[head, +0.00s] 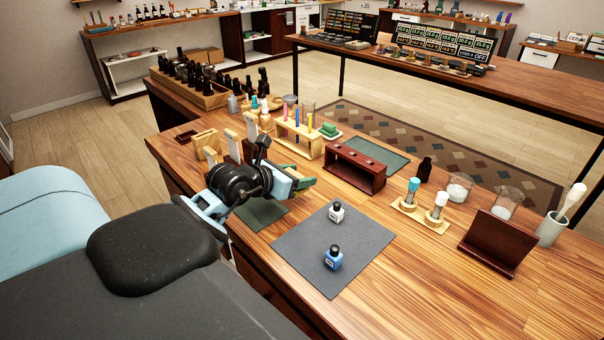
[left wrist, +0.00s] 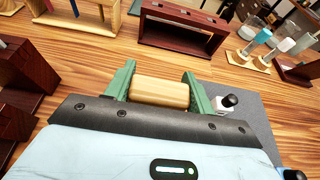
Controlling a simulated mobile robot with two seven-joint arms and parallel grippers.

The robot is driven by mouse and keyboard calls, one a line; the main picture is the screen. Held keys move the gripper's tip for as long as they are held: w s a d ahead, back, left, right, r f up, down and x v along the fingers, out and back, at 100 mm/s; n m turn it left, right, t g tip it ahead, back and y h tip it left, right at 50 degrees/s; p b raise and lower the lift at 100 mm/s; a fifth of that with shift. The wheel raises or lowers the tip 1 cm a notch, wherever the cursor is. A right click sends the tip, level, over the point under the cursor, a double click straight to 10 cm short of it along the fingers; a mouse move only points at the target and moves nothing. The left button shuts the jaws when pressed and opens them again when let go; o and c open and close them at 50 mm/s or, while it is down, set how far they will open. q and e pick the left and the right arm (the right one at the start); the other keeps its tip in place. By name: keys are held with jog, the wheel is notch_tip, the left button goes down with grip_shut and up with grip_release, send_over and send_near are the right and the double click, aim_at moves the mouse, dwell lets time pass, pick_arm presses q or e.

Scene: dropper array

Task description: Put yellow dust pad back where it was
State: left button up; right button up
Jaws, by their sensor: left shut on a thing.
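My left gripper (head: 302,180) reaches over the left part of the wooden table, near the far-left corner of the grey mat. In the left wrist view its green fingers (left wrist: 158,92) are shut on a pale yellow-tan block (left wrist: 158,93), which appears to be the yellow dust pad. The block lies crosswise between the fingers and hides what is under it. My right gripper is not in view.
The grey mat (head: 305,258) holds a white bottle (head: 336,211) and a blue bottle (head: 333,257). A dark red rack (head: 355,170) stands behind, beside a test-tube rack (head: 297,138). Dark green mats (head: 262,213) lie nearby.

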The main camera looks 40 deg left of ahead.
pick_arm(q)
jog(key=w+a, duration=0.1)
jog(key=w, duration=0.1)
jog(key=w+a, duration=0.1)
jog(key=w, duration=0.1)
jog(key=w+a, duration=0.1)
jog(key=w, duration=0.1)
jog(key=shift+f, duration=0.3)
jog(key=shift+s, duration=0.1)
jog(key=shift+f, duration=0.1)
jog(key=shift+f, duration=1.7)
jog(key=shift+f, duration=0.15)
jog(key=o, duration=0.9)
jog(key=shift+d, duration=0.1)
